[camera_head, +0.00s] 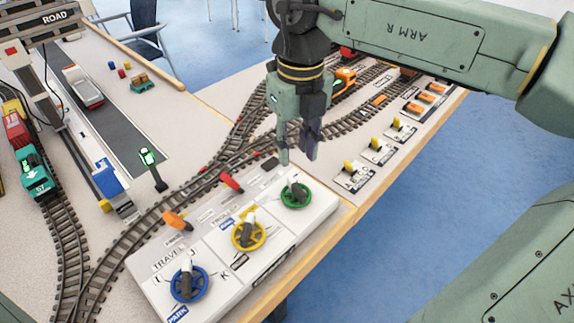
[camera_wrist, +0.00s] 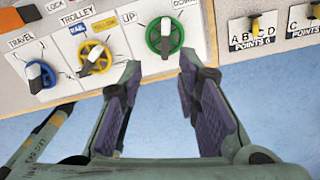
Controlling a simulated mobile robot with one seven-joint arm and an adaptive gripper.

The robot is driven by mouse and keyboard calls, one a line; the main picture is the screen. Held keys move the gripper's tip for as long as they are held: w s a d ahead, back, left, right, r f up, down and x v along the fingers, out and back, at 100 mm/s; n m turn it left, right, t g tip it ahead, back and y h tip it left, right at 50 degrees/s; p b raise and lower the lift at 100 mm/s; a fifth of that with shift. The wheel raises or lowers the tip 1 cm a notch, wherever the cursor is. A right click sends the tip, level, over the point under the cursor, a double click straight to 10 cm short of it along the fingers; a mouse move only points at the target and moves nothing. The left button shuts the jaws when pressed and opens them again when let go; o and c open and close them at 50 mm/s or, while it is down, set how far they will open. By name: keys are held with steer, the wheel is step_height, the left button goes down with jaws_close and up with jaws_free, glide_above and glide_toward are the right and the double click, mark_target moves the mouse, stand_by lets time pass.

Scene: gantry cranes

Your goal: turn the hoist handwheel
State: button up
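The green handwheel (camera_head: 295,195) with a white and dark grip sits at the right end of a white control box. In the wrist view the green handwheel (camera_wrist: 165,36) lies between the words UP and DOWN. A yellow handwheel (camera_head: 248,235) labelled TROLLEY is in the middle, and a blue handwheel (camera_head: 189,284) labelled TRAVEL is at the left end. My gripper (camera_head: 298,157) points down, open and empty, above the far side of the green wheel in the head view. In the wrist view the green wheel shows beyond the gap between my fingertips (camera_wrist: 160,72), apart from them.
Orange (camera_head: 177,221) and red (camera_head: 232,182) levers stand behind the wheels on the box. Yellow points levers (camera_head: 350,168) line the table edge to the right. Curved model tracks (camera_head: 115,250) run behind the box. Blue floor lies beyond the table edge.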

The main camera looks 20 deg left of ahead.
mark_target(298, 188)
steer(key=f, duration=0.3)
steer(key=f+p, duration=0.1)
steer(key=f, duration=0.6)
steer(key=shift+w+d+f+p, duration=0.2)
steer(key=shift+d+f+p, duration=0.1)
jaws_close()
